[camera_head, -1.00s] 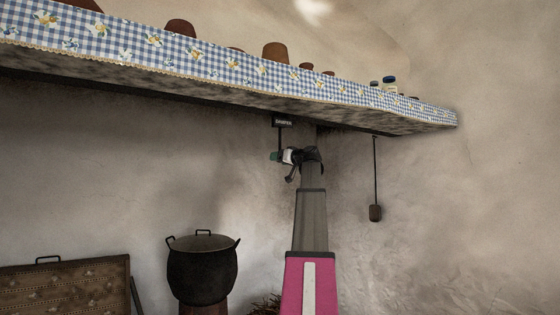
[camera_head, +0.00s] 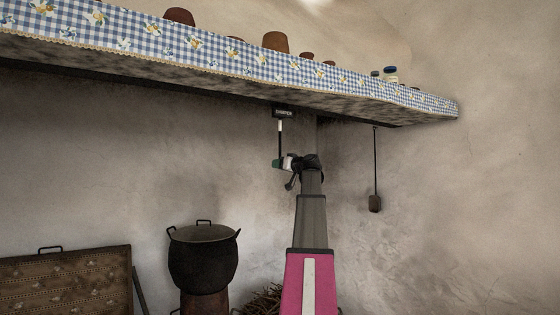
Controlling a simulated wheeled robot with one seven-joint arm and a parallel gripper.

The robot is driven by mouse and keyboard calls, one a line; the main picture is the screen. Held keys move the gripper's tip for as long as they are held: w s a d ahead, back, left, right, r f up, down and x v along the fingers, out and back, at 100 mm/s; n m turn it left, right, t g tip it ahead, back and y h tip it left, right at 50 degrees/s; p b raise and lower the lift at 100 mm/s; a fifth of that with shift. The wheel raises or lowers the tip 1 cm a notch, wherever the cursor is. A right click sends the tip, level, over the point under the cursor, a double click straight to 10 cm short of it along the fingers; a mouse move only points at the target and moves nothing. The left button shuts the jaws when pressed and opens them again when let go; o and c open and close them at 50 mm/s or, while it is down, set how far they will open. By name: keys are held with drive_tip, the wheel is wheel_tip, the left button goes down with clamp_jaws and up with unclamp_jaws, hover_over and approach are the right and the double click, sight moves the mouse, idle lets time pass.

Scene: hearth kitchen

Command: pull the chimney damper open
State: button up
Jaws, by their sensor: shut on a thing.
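The damper plate (camera_head: 284,113), a small dark label reading "DAMPER", is fixed under the front edge of the mantel shelf. A thin rod (camera_head: 280,138) hangs straight down from it, white in its upper part and dark lower down. My gripper (camera_head: 280,164) is at the rod's lower end and is shut on the damper pull there. The grip itself is small and mostly hidden by the jaws. My arm reaches up from the bottom of the view.
The mantel shelf (camera_head: 200,58) with a checked cloth and several pots runs overhead. A second dark pull (camera_head: 375,203) hangs on the right. A black pot (camera_head: 203,262) and a patterned panel (camera_head: 65,282) stand lower left.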

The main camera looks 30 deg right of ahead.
drive_tip(key=shift+f, duration=0.25)
drive_tip(key=o, duration=1.3)
drive_tip(key=shift+s, duration=0.1)
drive_tip(key=v, duration=1)
drive_tip(key=shift+s+d+r, duration=0.1)
drive_tip(key=shift+s, duration=0.25)
